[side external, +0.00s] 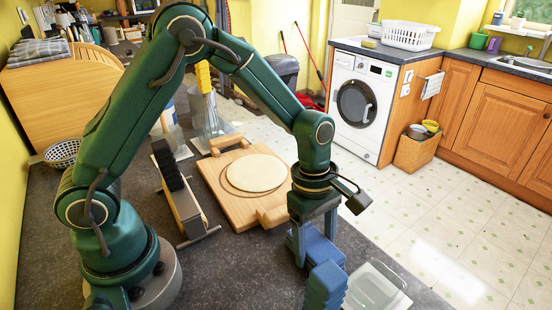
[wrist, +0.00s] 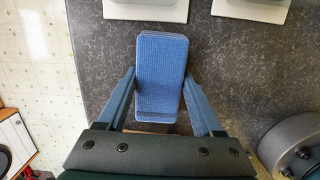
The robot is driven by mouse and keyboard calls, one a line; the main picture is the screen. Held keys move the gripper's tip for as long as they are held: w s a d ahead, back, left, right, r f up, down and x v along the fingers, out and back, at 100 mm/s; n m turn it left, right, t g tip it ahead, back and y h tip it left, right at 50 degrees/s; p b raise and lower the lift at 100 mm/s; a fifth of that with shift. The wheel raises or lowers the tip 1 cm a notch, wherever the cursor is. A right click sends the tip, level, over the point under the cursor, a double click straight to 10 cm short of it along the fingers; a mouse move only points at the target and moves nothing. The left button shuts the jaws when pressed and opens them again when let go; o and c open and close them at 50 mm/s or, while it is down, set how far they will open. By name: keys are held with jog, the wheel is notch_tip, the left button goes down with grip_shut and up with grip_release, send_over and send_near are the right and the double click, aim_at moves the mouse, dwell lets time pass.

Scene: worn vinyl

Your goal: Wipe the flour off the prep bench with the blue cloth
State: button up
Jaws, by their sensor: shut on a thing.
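The blue cloth (wrist: 160,62) is a thick, folded, textured pad. In the wrist view it lies lengthwise between the two fingers of my gripper (wrist: 160,80), which press on its sides. In the side view my gripper (side external: 313,242) points down at the front of the dark bench (side external: 235,270), with the cloth (side external: 325,287) at its fingers. My gripper is shut on the cloth. I cannot tell whether the cloth touches the bench. I cannot make out flour on the bench in either view.
A clear tub (side external: 374,288) stands close right of the cloth, near the bench edge. Behind are a wooden board (side external: 222,194) with a pale round disc (side external: 256,172) and a black-and-wood block on a stand (side external: 183,205). Bare bench lies left of the gripper.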

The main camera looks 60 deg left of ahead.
jog(key=shift+w+r, duration=0.1)
jog(key=shift+r, duration=3.3)
